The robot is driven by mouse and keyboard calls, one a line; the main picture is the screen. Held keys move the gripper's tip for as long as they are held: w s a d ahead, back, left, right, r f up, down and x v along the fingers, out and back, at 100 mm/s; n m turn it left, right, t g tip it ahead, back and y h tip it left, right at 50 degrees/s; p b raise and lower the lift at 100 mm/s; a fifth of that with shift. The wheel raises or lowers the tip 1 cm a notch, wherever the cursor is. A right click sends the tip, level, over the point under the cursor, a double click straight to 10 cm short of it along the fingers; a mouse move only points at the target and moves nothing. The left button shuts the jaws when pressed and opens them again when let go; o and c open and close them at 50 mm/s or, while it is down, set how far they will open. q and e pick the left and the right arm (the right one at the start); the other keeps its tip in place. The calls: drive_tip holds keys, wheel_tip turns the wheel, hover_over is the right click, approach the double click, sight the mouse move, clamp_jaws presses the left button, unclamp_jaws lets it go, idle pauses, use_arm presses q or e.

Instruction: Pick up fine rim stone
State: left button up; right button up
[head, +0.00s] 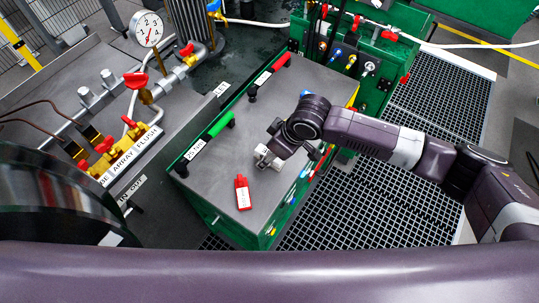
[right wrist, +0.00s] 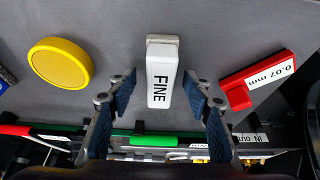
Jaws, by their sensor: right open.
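The fine rim stone (right wrist: 161,76) is a white block marked FINE with a grey-beige end, lying on the grey top of the green cabinet. My right gripper (right wrist: 159,82) is open in the right wrist view, its blue-padded fingers on either side of the stone with a visible gap at each side. In the head view, my right gripper (head: 268,155) hangs over the middle of the cabinet top and partly hides the white stone (head: 262,160). My left gripper is not in view.
A red 0.07 mm piece (right wrist: 238,92) lies right of the stone in the wrist view, and a yellow disc (right wrist: 61,63) lies left. Green (head: 219,125) and red (head: 281,62) handles line the cabinet's left edge. A gauge (head: 148,29) and valves stand left.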

clamp_jaws()
drive_tip(key=shift+r, duration=0.2)
wheel_tip(320, 180, up, 20)
drive_tip(key=b, duration=0.2)
idle(0.4)
drive_tip(key=shift+f, duration=0.1)
